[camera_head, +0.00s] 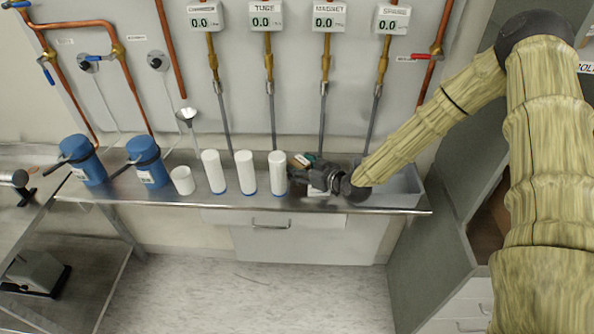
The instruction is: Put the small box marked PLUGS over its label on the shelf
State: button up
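My gripper (299,177) is dark and reaches leftward low over the right part of the metal shelf (245,202). It is just right of the rightmost white cylinder (277,174); whether they touch is unclear. A small brown and pale item (301,160) shows behind the gripper, with a bit of teal beside it. It is too small and too covered to tell whether it is the PLUGS box. No PLUGS lettering or shelf label can be read. The fingers blend together, so I cannot tell whether they hold anything.
Two more white cylinders (245,173), a short white jar (182,181) and two blue containers (147,162) stand to the left. A grey bin (405,186) is at the shelf's right end. Hanging rods and gauges (267,20) line the wall behind.

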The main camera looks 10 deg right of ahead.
jog(key=shift+d, duration=0.1)
jog(key=c, duration=1)
jog(key=shift+o, duration=0.2)
jog(key=shift+r, duration=0.1)
